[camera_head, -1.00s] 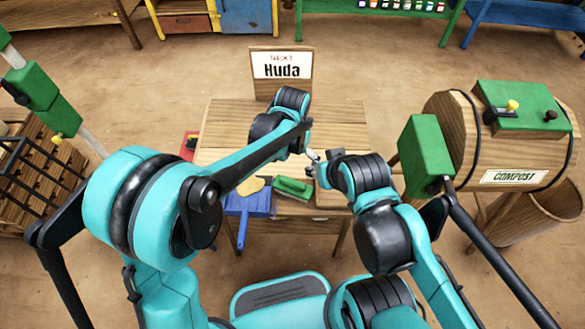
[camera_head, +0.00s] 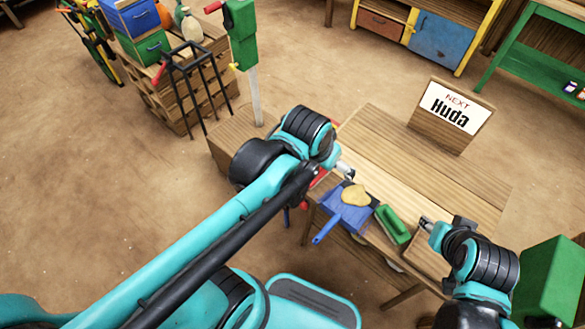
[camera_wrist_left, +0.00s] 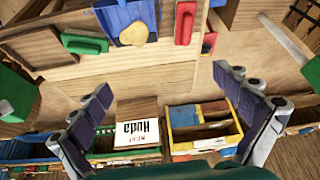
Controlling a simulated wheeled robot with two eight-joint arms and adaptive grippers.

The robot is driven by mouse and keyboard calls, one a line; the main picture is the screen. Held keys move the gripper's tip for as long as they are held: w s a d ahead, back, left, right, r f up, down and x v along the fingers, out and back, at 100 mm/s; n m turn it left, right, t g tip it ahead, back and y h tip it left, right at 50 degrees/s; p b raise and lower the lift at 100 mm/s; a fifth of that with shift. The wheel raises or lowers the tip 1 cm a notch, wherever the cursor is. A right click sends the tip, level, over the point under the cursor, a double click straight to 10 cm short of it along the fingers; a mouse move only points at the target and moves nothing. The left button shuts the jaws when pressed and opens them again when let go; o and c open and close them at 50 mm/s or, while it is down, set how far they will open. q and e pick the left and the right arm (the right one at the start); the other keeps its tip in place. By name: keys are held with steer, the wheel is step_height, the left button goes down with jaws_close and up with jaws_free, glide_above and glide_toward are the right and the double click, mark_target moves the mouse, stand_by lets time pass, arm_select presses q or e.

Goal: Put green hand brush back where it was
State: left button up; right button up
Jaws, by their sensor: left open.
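The green hand brush (camera_head: 393,225) lies on the front part of the wooden table (camera_head: 425,165), right of the blue dustpan (camera_head: 340,212). It also shows in the left wrist view (camera_wrist_left: 85,44). A tan lump (camera_head: 355,195) lies on the dustpan. My left gripper (camera_head: 346,170) is over the table's left part, behind the dustpan and apart from the brush. Its fingers are spread and empty in the left wrist view (camera_wrist_left: 162,80). My right gripper (camera_head: 428,222) is just right of the brush; its jaws are too small to read.
A "NEXT Huda" sign (camera_head: 450,110) stands at the table's back. A red object (camera_wrist_left: 185,22) lies beside the dustpan, partly hidden by my left arm in the head view. A green-topped post (camera_head: 243,45) and crates stand left. The table's middle is bare.

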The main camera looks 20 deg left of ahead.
arm_select(q)
steer(key=s+a+n+t+y, duration=0.1)
steer(key=s+a+n+t, duration=0.1)
steer(key=s+a, duration=0.3)
steer(key=shift+a+f, duration=0.35)
steer(key=shift+a, duration=0.65)
